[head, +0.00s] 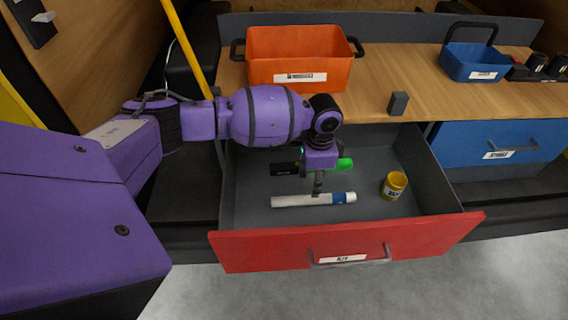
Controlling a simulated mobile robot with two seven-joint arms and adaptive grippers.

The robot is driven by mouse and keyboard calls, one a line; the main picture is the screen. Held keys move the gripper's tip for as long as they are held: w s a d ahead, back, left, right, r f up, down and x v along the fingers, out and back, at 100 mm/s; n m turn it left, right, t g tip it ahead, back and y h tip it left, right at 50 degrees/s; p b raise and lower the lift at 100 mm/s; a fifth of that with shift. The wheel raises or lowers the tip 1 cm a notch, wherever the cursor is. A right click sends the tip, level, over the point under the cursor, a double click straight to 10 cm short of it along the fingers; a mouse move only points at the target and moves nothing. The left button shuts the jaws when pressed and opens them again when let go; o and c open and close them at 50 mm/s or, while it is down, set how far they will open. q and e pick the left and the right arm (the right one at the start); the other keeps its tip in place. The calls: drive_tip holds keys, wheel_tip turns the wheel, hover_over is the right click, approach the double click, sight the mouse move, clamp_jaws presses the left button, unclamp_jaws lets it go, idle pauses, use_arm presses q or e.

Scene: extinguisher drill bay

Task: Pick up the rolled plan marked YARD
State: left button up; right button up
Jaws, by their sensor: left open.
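A white rolled plan (290,200) with a blue band near its right end lies on the floor of the open red-fronted drawer (420,175). I cannot read any marking on it. My left gripper (318,192) points down at the middle of the roll, its fingers covering a little of it. The fingers are open; I cannot tell whether they touch the roll or straddle it. My right gripper is out of view.
On the wooden worktop are an orange bin (262,70), a grey block (398,104) and a blue basket (475,64).

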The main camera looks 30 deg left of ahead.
sight(314, 199)
use_arm(q)
drive_tip(key=f, duration=0.5)
drive_tip(key=d+f, duration=0.1)
drive_tip(key=f, duration=0.1)
drive_tip(key=shift+f, duration=0.25)
drive_tip(key=shift+c, duration=0.4)
clamp_jaws()
